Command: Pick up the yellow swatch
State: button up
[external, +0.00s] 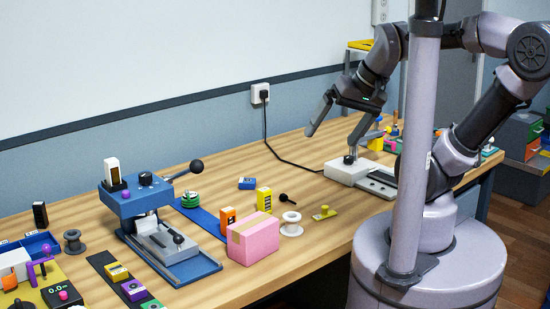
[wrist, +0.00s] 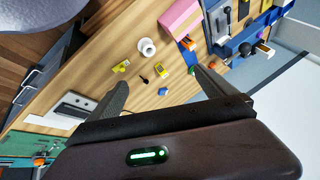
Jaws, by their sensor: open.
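A flat yellow piece with a small knob (external: 324,212), which looks like the yellow swatch, lies on the wooden bench (external: 300,175) right of a white spool (external: 291,224). It also shows in the wrist view (wrist: 121,66), left of the spool (wrist: 147,47). My gripper (external: 331,140) hangs above the back of the bench, well clear of the piece. In the wrist view its fingers (wrist: 160,77) are wide apart with nothing between them. A yellow block (external: 264,200) stands behind the spool.
A pink box (external: 253,238), an orange block (external: 228,219), a blue-and-yellow block (external: 247,183) and a black-knobbed pin (external: 286,198) are nearby. A blue press (external: 150,205) stands left. A white-grey device (external: 350,170) is right, with a black cord along the bench.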

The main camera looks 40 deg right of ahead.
jog(key=shift+s+a, duration=0.15)
jog(key=shift+s, duration=0.15)
jog(key=c, duration=0.3)
jog(key=shift+w+r, duration=0.1)
jog(key=c, duration=0.7)
jog(key=n+g+h+b, duration=0.15)
jog(key=n+g, duration=0.45)
jog(key=n, duration=1.6)
send_over(325, 207)
notch_tip(325, 207, down, 21)
jog(key=shift+a+r, duration=0.1)
jog(key=f+b, duration=0.1)
jog(key=f, duration=0.2)
jog(key=f+b, duration=0.2)
jog(key=f, duration=0.1)
jog(key=shift+w+d, duration=0.1)
jog(key=shift+d, duration=0.1)
jog(key=shift+r, duration=0.1)
jog(key=shift+c, duration=0.6)
grip_shut()
